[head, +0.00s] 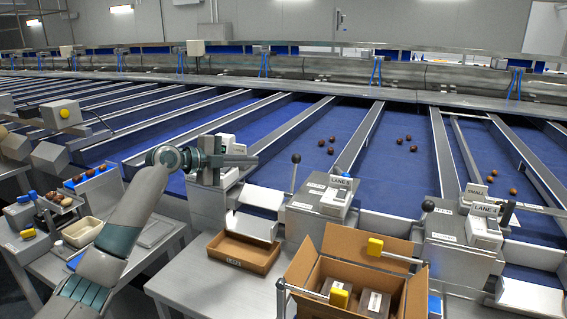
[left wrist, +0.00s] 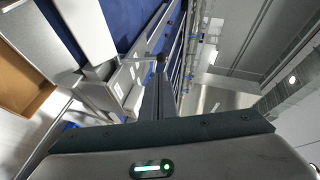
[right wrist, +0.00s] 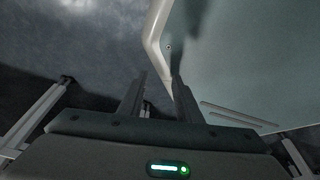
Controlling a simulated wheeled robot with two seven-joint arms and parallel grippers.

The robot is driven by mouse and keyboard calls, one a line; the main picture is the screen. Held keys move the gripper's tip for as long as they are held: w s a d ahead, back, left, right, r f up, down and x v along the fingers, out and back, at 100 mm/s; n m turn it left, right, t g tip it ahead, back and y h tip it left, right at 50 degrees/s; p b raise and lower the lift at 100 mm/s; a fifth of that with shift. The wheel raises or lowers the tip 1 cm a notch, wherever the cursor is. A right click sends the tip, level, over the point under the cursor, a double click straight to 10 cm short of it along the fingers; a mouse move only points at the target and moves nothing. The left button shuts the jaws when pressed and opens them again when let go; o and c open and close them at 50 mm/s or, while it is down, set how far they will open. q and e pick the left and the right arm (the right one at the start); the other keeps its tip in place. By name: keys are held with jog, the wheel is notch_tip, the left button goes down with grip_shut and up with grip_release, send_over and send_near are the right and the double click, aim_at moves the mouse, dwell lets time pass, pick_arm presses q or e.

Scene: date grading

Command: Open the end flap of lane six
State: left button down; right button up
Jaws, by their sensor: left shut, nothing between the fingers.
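My left gripper (head: 245,160) is shut and empty, above the lane ends. In the left wrist view its fingers (left wrist: 158,88) are together, and a dark-knobbed lever (left wrist: 162,60) shows beyond them. In the head view a dark-knobbed lever (head: 296,158) rises from a grey box (head: 318,205) with a lane sign (head: 340,183). Another box (head: 463,232) carries a second lane sign (head: 484,208). The sign digits are too small to read surely. Pale panels (head: 262,197) stand at the lane end below my left gripper. My right gripper (right wrist: 158,92) looks open and empty, outside the head view.
A shallow brown tray (head: 243,252) lies on the metal table (head: 195,290). Brown dates (head: 331,142) lie on the blue lanes.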

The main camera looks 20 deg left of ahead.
aim_at(292, 159)
pick_arm(q)
jog(key=shift+s+a+r+m+h, duration=0.1)
jog(key=shift+s+a+m+h, duration=0.15)
jog(key=shift+m, duration=0.45)
pick_arm(e)
jog(key=shift+w+a, duration=0.15)
jog(key=shift+s, duration=0.25)
